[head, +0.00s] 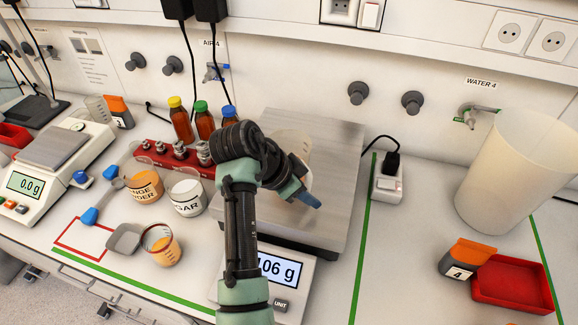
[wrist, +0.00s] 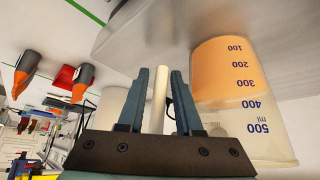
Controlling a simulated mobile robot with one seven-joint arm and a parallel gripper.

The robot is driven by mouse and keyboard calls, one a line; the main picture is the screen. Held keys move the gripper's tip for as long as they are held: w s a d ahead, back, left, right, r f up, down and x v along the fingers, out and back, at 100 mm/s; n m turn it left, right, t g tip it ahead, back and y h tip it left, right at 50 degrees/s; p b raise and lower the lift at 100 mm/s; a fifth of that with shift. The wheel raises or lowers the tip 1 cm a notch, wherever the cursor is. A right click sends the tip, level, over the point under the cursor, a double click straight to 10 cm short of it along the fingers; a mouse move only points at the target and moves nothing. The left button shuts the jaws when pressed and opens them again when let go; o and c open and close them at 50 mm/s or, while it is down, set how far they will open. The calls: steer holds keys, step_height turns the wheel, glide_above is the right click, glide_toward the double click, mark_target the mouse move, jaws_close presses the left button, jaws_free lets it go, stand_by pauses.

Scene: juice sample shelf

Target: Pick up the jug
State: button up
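The jug (head: 291,143) is a translucent measuring jug standing on the steel plate of a scale (head: 328,150), partly hidden behind my wrist. In the wrist view the picture is upside down, and the jug (wrist: 228,95) is at the right, with orange content and blue marks from 100 to 500. My gripper (wrist: 160,75) is open beside the jug. A pale bar (wrist: 160,95), which looks like the jug's handle, lies between its fingers with a gap on each side. Where the bar joins the jug is hidden. In the head view my gripper (head: 306,190) is over the plate.
A large cream container (head: 515,170), a red tray (head: 514,284) and an orange-topped box (head: 467,259) stand at the right. Brown bottles (head: 181,120), a red rack (head: 150,155) and powder cups (head: 145,187) are left of the scale. A socket block (head: 388,178) is close on its right.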

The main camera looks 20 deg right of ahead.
jaws_close()
steer(key=shift+s+f, duration=0.1)
stand_by(1.3)
